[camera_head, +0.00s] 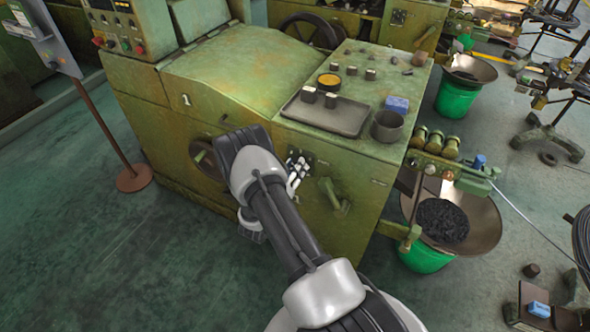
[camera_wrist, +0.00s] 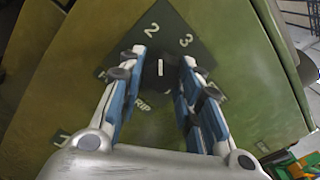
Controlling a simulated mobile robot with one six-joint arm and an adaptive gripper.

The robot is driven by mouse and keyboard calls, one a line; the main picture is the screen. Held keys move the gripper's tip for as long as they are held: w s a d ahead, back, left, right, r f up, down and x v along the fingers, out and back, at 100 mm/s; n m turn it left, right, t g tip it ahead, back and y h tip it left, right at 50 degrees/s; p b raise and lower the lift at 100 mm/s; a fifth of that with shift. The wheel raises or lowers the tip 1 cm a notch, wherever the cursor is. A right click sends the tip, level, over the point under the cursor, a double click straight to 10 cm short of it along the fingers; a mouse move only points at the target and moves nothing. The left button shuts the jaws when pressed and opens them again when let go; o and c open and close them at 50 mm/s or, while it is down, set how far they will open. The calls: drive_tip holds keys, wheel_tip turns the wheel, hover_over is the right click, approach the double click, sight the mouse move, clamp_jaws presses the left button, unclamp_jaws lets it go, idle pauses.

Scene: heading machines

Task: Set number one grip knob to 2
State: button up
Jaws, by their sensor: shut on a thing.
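The green machine marked 1 (camera_head: 215,95) stands in front of me. Its dark dial plate (camera_wrist: 198,49) shows the numerals 2 and 3 at the top and part of the word GRIP below, in the wrist view. The black grip knob (camera_wrist: 160,70) sits between my fingers, and its white line points up, roughly between 2 and 3. My gripper (camera_wrist: 160,66) is shut on the knob, with one blue-and-white finger on each side. In the head view my gripper (camera_head: 297,176) is at the machine's front face, and the knob is hidden there.
A handwheel (camera_head: 205,160) is left of my arm and a green lever handle (camera_head: 334,197) is right of my gripper. A tray (camera_head: 325,118) and a cup (camera_head: 387,126) stand on the machine top. A funnel bin (camera_head: 480,215) stands at the right.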

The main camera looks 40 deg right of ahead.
drive_tip(key=shift+n, duration=1.1)
drive_tip(key=o, duration=1)
drive_tip(key=shift+o, duration=0.2)
drive_tip(key=v, duration=1.2)
